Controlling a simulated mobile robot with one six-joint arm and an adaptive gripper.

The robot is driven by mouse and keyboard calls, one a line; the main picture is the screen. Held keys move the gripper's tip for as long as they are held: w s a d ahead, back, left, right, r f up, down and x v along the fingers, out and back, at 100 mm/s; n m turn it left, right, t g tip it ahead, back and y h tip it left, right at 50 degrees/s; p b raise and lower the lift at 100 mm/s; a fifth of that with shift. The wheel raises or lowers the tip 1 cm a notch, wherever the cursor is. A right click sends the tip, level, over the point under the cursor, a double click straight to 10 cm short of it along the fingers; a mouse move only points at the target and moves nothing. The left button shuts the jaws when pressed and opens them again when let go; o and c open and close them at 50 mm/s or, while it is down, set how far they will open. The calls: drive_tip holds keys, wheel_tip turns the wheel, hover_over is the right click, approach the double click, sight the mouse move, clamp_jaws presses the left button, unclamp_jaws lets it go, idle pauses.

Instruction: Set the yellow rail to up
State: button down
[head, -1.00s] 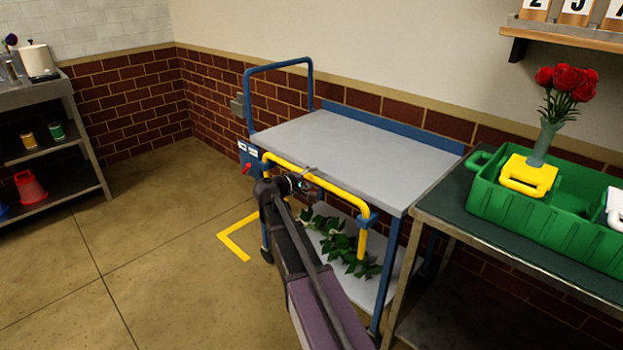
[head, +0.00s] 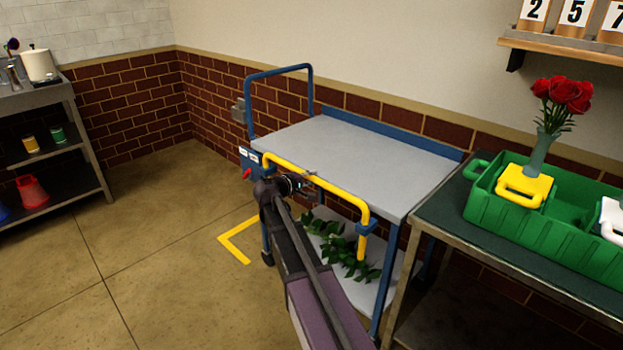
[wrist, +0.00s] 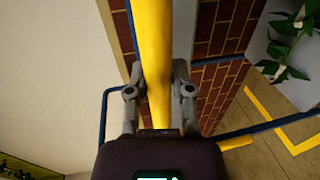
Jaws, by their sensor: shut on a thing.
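The yellow rail (head: 336,187) runs along the front edge of the blue cart (head: 383,151). Its right post passes through a blue bracket (head: 364,228), with a short yellow end showing below. The rail's top bar stands a little above the bracket, near tabletop height. My gripper (head: 310,178) is at the middle of the top bar. In the wrist view the rail (wrist: 152,40) runs between the two fingers of my gripper (wrist: 158,88), which are shut on it. The rail's left bracket is mostly hidden by my arm.
Green leafy stems (head: 338,246) lie on the cart's lower shelf. A bench (head: 440,232) at the right holds a green crate (head: 505,222) with a yellow-handled holder and red roses (head: 563,95). A shelf unit (head: 62,149) stands at the left. The floor between is clear.

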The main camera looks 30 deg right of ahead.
drive_tip(key=shift+w+r+p, duration=0.1)
drive_tip(key=shift+r+p, duration=4.8)
drive_tip(key=shift+r, duration=0.35)
drive_tip(key=shift+d, duration=0.1)
drive_tip(key=shift+w, duration=0.1)
drive_tip(key=c, duration=0.9)
unclamp_jaws()
drive_tip(key=shift+c, duration=0.2)
drive_tip(key=o, duration=0.5)
drive_tip(key=shift+r, duration=0.1)
drive_tip(key=shift+c, duration=0.2)
drive_tip(key=shift+s, duration=0.35)
